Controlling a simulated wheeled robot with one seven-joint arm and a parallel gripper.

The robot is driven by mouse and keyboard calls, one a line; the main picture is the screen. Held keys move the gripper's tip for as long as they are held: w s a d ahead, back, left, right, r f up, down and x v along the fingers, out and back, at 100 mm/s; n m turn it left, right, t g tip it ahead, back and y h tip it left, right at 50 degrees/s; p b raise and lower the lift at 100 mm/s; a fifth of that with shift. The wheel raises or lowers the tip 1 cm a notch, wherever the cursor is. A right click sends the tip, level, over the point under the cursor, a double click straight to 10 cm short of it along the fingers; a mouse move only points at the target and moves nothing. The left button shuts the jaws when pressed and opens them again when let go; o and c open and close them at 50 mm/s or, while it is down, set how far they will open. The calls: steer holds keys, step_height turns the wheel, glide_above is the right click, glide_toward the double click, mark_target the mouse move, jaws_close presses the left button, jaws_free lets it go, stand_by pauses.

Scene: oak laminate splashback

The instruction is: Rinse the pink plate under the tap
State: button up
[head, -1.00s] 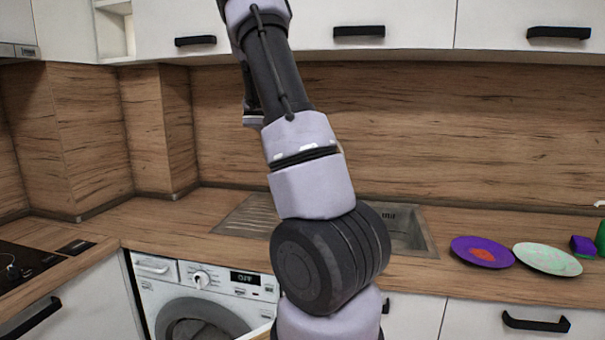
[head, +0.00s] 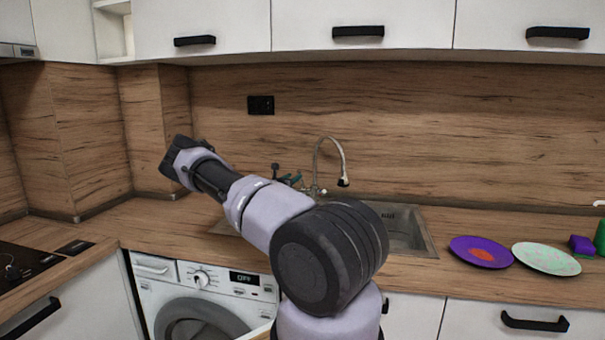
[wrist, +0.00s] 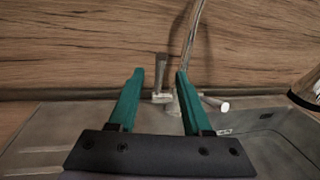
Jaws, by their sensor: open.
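Two plates lie side by side on the worktop right of the sink. One is a purple plate (head: 460,246) with an orange-red patch. The other is a pale mint plate (head: 547,258) with faint mottling. Neither looks plainly pink. The tap (head: 343,165) has a tall curved spout over the steel sink (head: 428,238). My gripper (head: 297,180) is at the tap's base, partly hidden by my arm. In the wrist view my gripper (wrist: 160,76) has its teal fingers apart and empty. The tap's upright lever (wrist: 161,68) shows between the fingertips; contact cannot be told.
A purple block-like item (head: 581,245) and a green object (head: 600,238), cut by the picture edge, stand right of the plates. A hob (head: 25,262) is at the left. A washing machine (head: 215,300) is under the worktop. The worktop (head: 150,215) left of the sink is clear.

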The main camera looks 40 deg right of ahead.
steer(key=x, duration=1)
jaws_close()
steer(key=shift+f, duration=0.1)
stand_by(1.1)
